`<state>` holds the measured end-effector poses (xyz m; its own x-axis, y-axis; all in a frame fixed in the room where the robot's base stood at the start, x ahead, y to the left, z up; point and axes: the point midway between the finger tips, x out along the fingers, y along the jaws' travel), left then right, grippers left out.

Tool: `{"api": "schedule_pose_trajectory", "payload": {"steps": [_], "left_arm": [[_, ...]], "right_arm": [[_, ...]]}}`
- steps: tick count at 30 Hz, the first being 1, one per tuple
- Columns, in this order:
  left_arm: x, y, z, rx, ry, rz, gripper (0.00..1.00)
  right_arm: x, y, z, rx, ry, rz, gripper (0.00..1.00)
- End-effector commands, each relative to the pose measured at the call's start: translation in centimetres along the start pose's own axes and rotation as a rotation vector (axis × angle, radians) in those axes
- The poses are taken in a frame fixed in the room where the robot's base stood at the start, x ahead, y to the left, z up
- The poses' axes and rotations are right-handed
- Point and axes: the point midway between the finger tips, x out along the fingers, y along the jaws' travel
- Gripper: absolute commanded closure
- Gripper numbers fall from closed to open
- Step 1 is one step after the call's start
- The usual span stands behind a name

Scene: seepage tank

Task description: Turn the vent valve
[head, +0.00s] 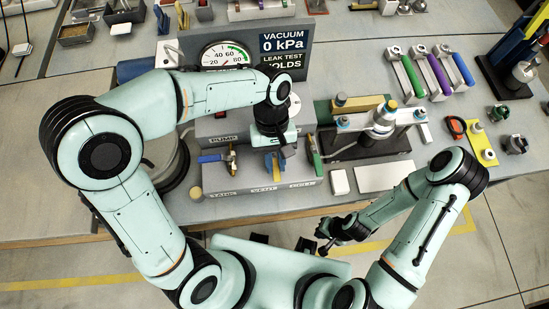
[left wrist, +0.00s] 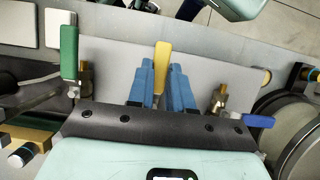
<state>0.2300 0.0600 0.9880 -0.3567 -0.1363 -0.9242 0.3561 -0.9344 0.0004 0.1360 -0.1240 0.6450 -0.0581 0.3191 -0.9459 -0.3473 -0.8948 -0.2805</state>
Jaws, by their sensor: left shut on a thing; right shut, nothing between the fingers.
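The vent valve's yellow handle (left wrist: 161,62) stands in the middle of the grey valve block (left wrist: 215,62), between a green handle (left wrist: 69,52) and a blue handle (left wrist: 252,121). My left gripper (left wrist: 162,84) is shut on the yellow handle, with one blue finger on each side and the handle's end sticking out past them. In the head view my left gripper (head: 274,163) is over the VENT label, and the wrist hides the valve's body. My right gripper (head: 325,244) is shut and empty in front of the bench, away from the valves.
A gauge and sign (head: 285,42) behind read "VACUUM 0 kPa" and "LEAK TEST HOLDS". The blue handle (head: 214,156) and green handle (head: 314,155) flank my left gripper closely. A dark-based fixture (head: 372,148) stands to the right. White blocks (head: 384,177) lie at the front.

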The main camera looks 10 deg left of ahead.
Motion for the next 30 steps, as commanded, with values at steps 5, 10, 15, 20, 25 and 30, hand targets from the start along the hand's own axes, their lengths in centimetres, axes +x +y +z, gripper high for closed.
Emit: {"api": "schedule_pose_trajectory", "payload": {"steps": [5,10,15,20,25,30], "left_arm": [[0.1,0.0,-0.1,-0.008,-0.002,0.003,0.67],[0.1,0.0,0.0,-0.006,-0.001,0.002,0.54],[-0.1,0.0,0.0,-0.004,-0.001,0.002,0.54],[-1.5,0.1,-0.1,-0.004,0.002,0.004,0.54],[-5.2,0.1,-0.1,-0.004,0.004,0.006,0.54],[-9.1,0.1,-0.1,-0.005,0.004,0.006,0.54]], "right_arm": [[0.0,0.0,0.0,0.000,0.000,0.000,1.00],[0.0,0.0,0.0,0.000,0.000,0.000,1.00],[0.0,0.0,0.0,0.000,0.000,0.000,1.00],[-0.4,-0.2,-0.2,-0.001,0.003,-0.001,1.00],[-1.2,-0.7,-0.8,-0.004,0.011,-0.004,1.00],[-2.2,-1.3,-1.5,-0.007,0.020,-0.007,1.00]]}}
